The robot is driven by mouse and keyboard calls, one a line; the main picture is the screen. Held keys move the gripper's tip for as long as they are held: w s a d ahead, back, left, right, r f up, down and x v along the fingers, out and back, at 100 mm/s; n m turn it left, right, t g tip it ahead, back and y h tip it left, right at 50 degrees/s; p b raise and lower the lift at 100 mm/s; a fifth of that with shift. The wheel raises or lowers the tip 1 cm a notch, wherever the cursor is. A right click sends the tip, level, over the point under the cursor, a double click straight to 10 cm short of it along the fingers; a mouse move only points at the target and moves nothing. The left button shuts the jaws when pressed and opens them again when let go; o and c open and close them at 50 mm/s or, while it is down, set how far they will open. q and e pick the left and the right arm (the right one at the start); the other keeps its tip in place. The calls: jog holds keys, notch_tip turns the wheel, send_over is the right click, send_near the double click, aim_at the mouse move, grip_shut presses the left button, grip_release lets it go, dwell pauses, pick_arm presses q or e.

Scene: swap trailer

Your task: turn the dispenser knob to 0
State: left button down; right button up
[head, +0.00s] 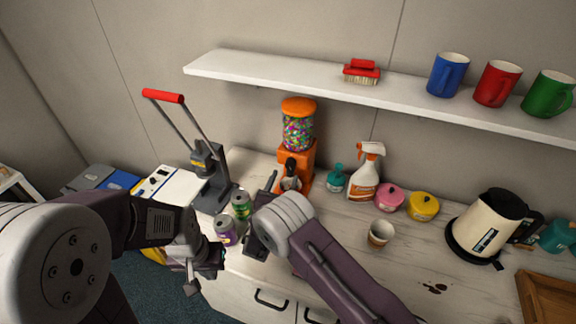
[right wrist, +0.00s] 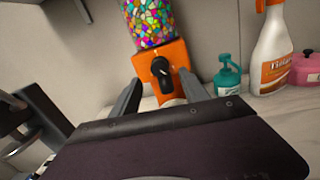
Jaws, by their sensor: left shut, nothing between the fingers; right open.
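The orange candy dispenser (head: 298,130) stands on the counter against the wall, its clear globe full of coloured candies. Its black knob (right wrist: 160,68) is on the orange front in the right wrist view, its grip roughly upright. No number marks are readable. My right gripper (head: 276,182) is open just in front of the dispenser. In the right wrist view its fingers (right wrist: 160,80) flank the knob from left and right, with nothing held; whether they touch it cannot be told. My left gripper (head: 205,270) is shut and empty at the counter's front edge.
Two cans (head: 241,205) stand left of my right gripper. A grey press (head: 212,170) with a red handle is left of the dispenser. A teal pump bottle (head: 336,179), spray bottle (head: 364,175) and cup (head: 381,232) are to the right. A shelf (head: 270,73) hangs above.

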aim_at(289, 166)
jog(key=p+x, duration=0.1)
jog(key=x, duration=0.4)
jog(key=shift+w+d, duration=0.1)
jog(key=shift+w, duration=0.1)
grip_shut()
jog(key=n+b, duration=0.1)
jog(key=n, duration=0.1)
jog(key=shift+n+b, duration=0.3)
jog(key=shift+b, duration=0.05)
jog(key=shift+r+n+g+b, duration=0.1)
jog(key=shift+n+g+b, duration=0.35)
jog(key=shift+n, duration=1.45)
